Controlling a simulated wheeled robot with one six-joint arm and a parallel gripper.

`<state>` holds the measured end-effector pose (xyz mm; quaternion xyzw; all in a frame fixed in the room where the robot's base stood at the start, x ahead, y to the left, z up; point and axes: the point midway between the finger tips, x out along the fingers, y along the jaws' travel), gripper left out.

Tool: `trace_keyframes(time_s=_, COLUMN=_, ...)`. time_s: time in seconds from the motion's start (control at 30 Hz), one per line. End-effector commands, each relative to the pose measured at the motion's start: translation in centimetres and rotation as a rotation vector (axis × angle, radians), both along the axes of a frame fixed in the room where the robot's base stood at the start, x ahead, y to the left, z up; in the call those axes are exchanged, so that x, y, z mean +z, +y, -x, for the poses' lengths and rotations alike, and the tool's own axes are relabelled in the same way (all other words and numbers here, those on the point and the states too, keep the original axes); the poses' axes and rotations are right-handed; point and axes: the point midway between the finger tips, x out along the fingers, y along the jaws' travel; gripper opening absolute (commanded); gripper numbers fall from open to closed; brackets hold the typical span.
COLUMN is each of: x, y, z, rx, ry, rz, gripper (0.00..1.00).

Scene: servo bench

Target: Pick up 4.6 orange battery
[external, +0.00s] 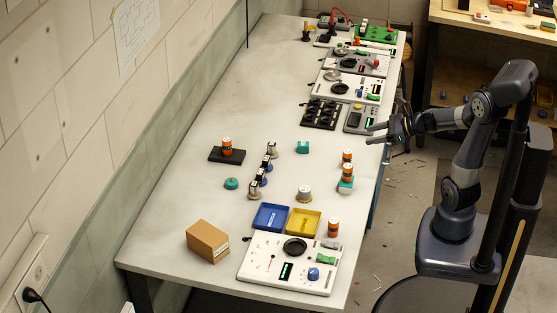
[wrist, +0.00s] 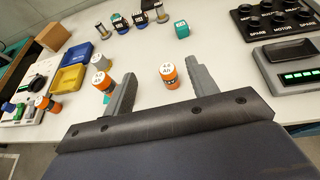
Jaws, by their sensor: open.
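The orange battery with a white top marked 4.6 Ah (wrist: 168,79) stands upright on the bench in the wrist view, between the lines of my fingers and beyond them. It appears to be the rear battery (external: 347,156) of the right-hand pair in the external view. My gripper (external: 370,133) is open and empty at the bench's right edge, behind and right of that battery. In the wrist view its two fingers (wrist: 162,72) are spread wide with nothing between them touching. The label is not readable in the external view.
A second orange battery (wrist: 103,82) stands on a teal base close by, and another (external: 333,227) near the yellow tray (external: 305,222). A further battery (external: 227,144) stands on a black block. A black knob panel (external: 320,114) and grey meter (external: 360,119) lie behind.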

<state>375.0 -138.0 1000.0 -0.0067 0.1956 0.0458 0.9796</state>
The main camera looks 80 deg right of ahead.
Motion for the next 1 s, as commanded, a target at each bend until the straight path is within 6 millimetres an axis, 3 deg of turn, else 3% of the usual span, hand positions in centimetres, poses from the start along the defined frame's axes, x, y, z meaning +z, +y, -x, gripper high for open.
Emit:
trace_keyframes(time_s=0.2, x=-3.8, y=0.1, z=0.0, rx=0.003, ry=0.004, rz=-0.006, gripper=0.55)
trace_keyframes(time_s=0.4, x=-6.3, y=0.0, z=0.0, rx=0.003, ry=0.002, rz=-0.002, gripper=0.55)
trace_keyframes(time_s=0.57, x=-7.0, y=0.1, z=-0.5, rx=0.005, ry=-0.001, rz=0.003, gripper=0.55)
trace_keyframes(time_s=1.0, x=-8.8, y=0.5, z=-5.0, rx=0.006, ry=0.0, rz=0.004, gripper=0.55)
